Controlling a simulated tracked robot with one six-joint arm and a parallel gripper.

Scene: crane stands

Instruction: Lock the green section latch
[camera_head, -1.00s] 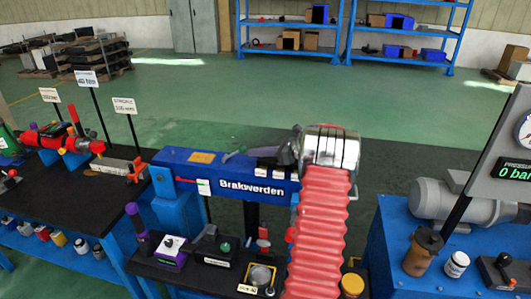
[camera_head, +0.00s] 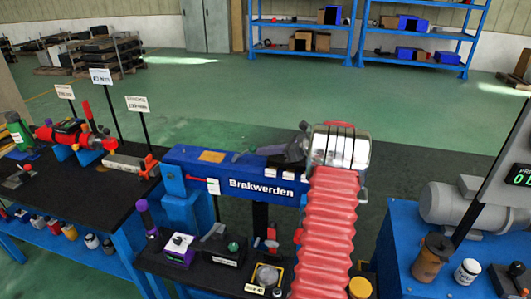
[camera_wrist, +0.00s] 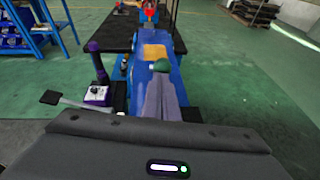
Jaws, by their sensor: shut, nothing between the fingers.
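My gripper (camera_head: 252,153) is shut and empty. It points left along the top of the blue boom (camera_head: 190,161) marked Brakwerden, close to its upper surface; I cannot tell whether it touches. In the wrist view the closed grey fingers (camera_wrist: 160,92) lie over the boom, short of its tan patch (camera_wrist: 156,51). A small green piece (camera_wrist: 161,65) shows just beyond the fingertips. It may be the green section latch; its shape and position are too small to read, and my fingers partly hide it.
A red rod with a white tag (camera_head: 213,186) is on the boom's near side. Below stand a purple-based box (camera_head: 179,246) and a grey lever (camera_head: 214,232). A dark bench (camera_head: 85,175) is left, a blue motor stand (camera_head: 400,240) right.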

